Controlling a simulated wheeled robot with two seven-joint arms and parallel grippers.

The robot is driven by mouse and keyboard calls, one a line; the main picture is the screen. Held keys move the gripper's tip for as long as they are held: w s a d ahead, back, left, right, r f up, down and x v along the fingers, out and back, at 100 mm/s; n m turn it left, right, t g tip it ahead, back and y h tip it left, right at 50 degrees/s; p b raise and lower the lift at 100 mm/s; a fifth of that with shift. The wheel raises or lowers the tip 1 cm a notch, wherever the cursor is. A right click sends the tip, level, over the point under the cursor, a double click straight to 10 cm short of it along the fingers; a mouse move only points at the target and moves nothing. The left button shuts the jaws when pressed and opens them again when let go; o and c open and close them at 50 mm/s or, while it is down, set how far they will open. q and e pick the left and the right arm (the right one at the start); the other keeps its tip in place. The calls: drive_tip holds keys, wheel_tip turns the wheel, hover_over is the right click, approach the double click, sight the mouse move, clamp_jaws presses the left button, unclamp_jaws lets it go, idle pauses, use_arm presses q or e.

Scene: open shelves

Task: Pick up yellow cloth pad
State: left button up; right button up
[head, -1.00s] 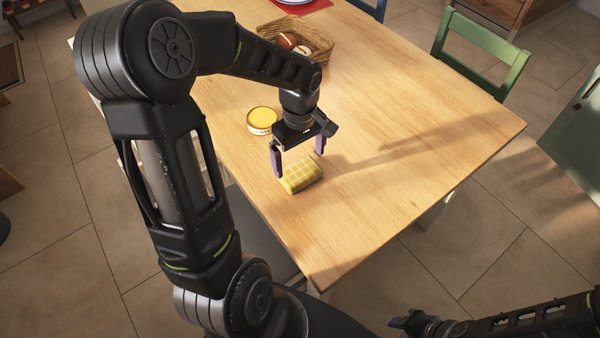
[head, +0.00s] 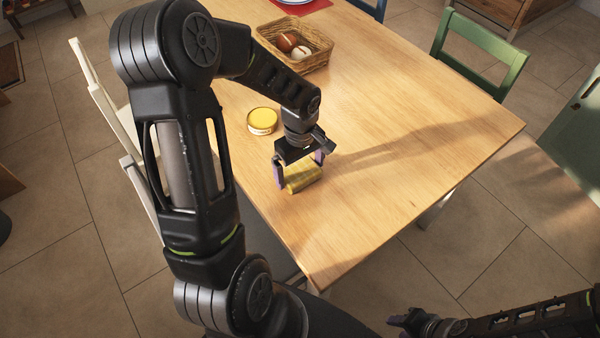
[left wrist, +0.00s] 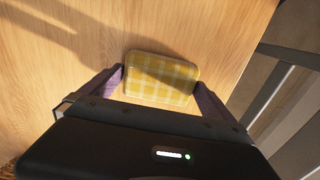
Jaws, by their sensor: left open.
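The yellow cloth pad (head: 303,178) lies on the wooden table near its front-left edge. It has a pale checked pattern and rounded corners, which show in the left wrist view (left wrist: 160,80). My left gripper (head: 299,178) is open and lowered over the pad, with one purple finger at each end of it. In the left wrist view the fingers (left wrist: 160,86) stand at the pad's left and right ends; whether they touch it I cannot tell. My right gripper (head: 398,321) is at the bottom right, away from the table, small and partly seen.
A round yellow-topped tin (head: 262,121) stands behind the pad to the left. A wicker basket (head: 322,52) with a few round items is at the back. A green chair (head: 478,50) is at the far right side. The table's right half is clear.

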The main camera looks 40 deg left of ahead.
sight(300, 171)
use_arm(q)
drive_tip(key=shift+c, duration=0.2)
drive_tip(key=c, duration=1)
drive_tip(key=shift+o, duration=0.2)
wheel_tip(300, 171, up, 10)
drive_tip(key=shift+b, duration=0.3)
drive_tip(key=o, duration=0.7)
drive_tip(key=c, duration=0.5)
